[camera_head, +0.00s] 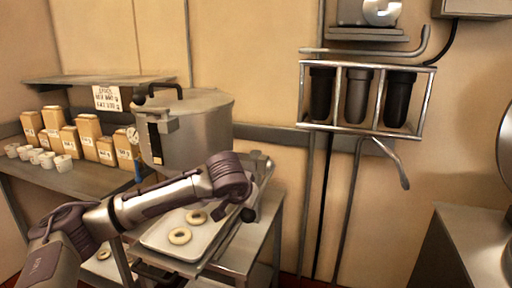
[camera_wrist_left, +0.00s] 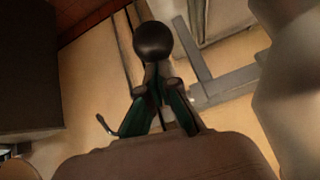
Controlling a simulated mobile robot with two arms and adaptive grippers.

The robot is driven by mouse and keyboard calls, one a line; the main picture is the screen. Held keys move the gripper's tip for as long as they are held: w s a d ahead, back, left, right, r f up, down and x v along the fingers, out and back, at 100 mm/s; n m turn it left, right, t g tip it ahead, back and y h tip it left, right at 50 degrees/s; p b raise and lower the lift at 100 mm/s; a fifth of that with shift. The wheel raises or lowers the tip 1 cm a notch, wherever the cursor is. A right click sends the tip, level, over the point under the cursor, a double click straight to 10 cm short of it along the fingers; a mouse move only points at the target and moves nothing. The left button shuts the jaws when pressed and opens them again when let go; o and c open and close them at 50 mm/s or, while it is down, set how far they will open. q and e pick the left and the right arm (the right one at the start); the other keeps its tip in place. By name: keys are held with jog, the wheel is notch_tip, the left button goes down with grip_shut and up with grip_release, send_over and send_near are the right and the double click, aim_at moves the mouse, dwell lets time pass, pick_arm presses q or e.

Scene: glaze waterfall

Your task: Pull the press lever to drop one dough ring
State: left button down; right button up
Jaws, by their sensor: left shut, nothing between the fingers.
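My left gripper (camera_head: 245,203) is at the end of the arm that comes in from the left, above the right side of the tray stand. A black ball knob (camera_head: 248,215) shows right at its fingertips. In the left wrist view the black ball (camera_wrist_left: 154,41) is just beyond my shut, empty fingers (camera_wrist_left: 157,92); a short grey stem shows below it. I cannot tell whether the fingers touch it. The large steel pot (camera_head: 195,125), with a gauge, stands behind my arm. My right gripper is not in view.
A shelf at the left holds several labelled boxes (camera_head: 88,128) and white cups (camera_head: 63,163). A wall rack (camera_head: 362,132) with three dark cylinders hangs at the right, with a grey lever (camera_head: 395,165) below it. A metal counter (camera_head: 450,250) stands at the lower right.

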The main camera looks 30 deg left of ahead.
pick_arm(q)
jog(key=shift+s+d+f, duration=0.15)
jog(key=shift+s+f, duration=0.15)
jog(key=shift+f, duration=0.5)
jog(key=r+p, duration=0.1)
jog(key=r, duration=0.1)
jog(key=w+r+p, duration=0.1)
jog(key=r, duration=0.1)
jog(key=r+p, duration=0.1)
jog(key=r, duration=0.1)
jog(key=shift+w+p, duration=0.3)
jog(key=shift+p, duration=0.1)
jog(key=shift+s+d+f+b, duration=0.1)
jog(key=shift+s+d+b, duration=0.45)
jog(key=shift+b, duration=0.25)
jog(key=s+d+r, duration=0.1)
jog(key=s+r, duration=0.3)
jog(key=s, duration=0.2)
jog(key=shift+s+d+r+b, duration=0.2)
jog(key=shift+s+r+b, duration=0.15)
jog(key=shift+b, duration=0.1)
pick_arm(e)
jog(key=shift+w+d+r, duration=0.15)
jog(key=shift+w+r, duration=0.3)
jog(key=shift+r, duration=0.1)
pick_arm(q)
jog(key=shift+r, duration=0.1)
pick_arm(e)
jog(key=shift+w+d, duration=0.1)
